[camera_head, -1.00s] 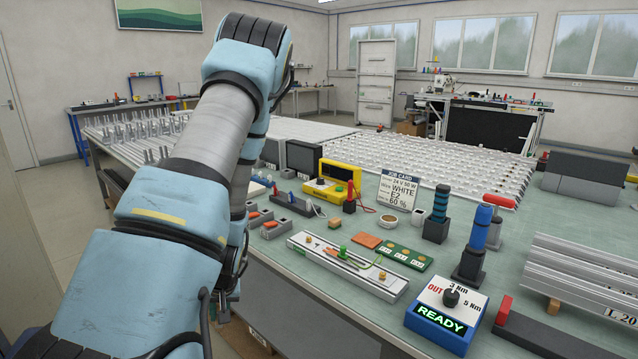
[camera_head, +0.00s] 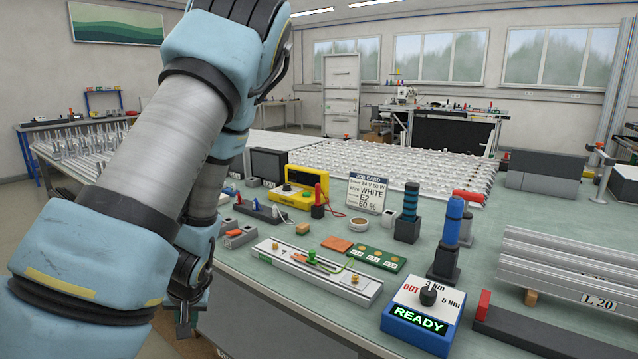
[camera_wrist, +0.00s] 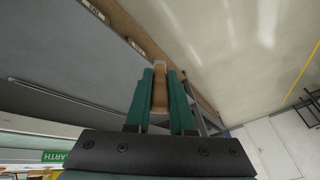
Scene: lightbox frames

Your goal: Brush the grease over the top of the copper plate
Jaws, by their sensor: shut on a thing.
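A small orange-brown plate (camera_head: 336,243), which looks like the copper plate, lies flat on the bench in the head view, beside a green board. A small round tin (camera_head: 358,224) with a pale top stands just behind it; I cannot tell whether it holds grease. My gripper (camera_head: 185,315) hangs by the bench's front left edge, below the top and well apart from the plate. In the wrist view, its green fingers (camera_wrist: 160,75) are shut on a tan, wood-coloured piece (camera_wrist: 160,92), perhaps the brush handle. Bristles cannot be made out.
A metal fixture (camera_head: 318,272) with a green knob lies in front of the plate. A job card (camera_head: 367,193), a yellow meter (camera_head: 300,190), upright blue-topped tools (camera_head: 449,235) and a READY box (camera_head: 424,312) stand around. Bare bench top (camera_head: 490,258) shows at the right.

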